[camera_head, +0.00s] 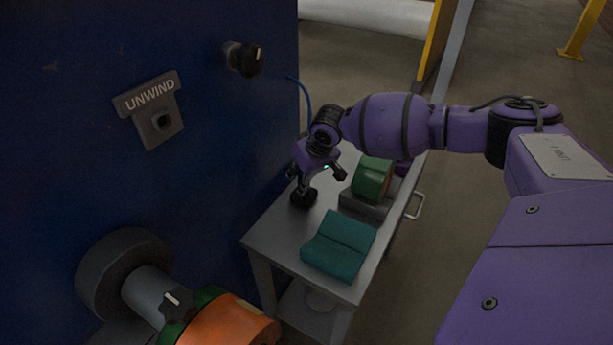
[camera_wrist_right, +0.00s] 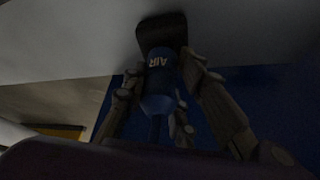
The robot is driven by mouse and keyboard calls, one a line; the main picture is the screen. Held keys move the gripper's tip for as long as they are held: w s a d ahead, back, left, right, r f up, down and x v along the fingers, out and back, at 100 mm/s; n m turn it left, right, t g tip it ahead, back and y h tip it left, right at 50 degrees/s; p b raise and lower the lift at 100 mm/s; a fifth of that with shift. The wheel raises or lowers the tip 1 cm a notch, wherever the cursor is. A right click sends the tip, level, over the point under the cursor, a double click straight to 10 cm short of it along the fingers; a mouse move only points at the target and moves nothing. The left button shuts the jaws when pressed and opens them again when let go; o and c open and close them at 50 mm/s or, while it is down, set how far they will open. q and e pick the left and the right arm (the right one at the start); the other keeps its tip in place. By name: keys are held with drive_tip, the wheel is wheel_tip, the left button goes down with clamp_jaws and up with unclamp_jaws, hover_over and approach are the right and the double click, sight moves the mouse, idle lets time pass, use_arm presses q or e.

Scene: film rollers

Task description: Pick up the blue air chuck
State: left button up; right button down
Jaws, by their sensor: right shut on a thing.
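The blue air chuck (camera_wrist_right: 157,82), labelled AIR, shows in the right wrist view between the fingers of my right gripper (camera_wrist_right: 160,92). One end of it meets a black block (camera_wrist_right: 162,32) against the grey surface. In the head view my right gripper (camera_head: 307,183) points down over the far left part of the small cart, with its fingers shut around the chuck. There the chuck is mostly hidden by the gripper. My left gripper is in no view.
The grey cart (camera_head: 283,232) also holds a teal folded pad (camera_head: 339,244) and a green roll (camera_head: 373,178). A blue machine wall (camera_head: 210,130) stands close on the left, with a roller (camera_head: 146,288) and an orange roll (camera_head: 235,325). A blue hose (camera_head: 304,95) hangs behind my arm.

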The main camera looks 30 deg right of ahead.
drive_tip(key=shift+d, duration=0.15)
drive_tip(key=shift+r, duration=0.6)
use_arm(q)
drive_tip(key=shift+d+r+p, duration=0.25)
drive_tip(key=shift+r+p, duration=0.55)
drive_tip(key=shift+p, duration=0.25)
use_arm(e)
drive_tip(key=s+r, duration=1.1)
drive_tip(key=s, duration=0.3)
drive_tip(key=shift+a+r, duration=0.3)
drive_tip(key=shift+r, duration=0.1)
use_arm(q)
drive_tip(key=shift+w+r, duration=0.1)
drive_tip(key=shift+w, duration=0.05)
use_arm(e)
drive_tip(key=shift+f, duration=0.1)
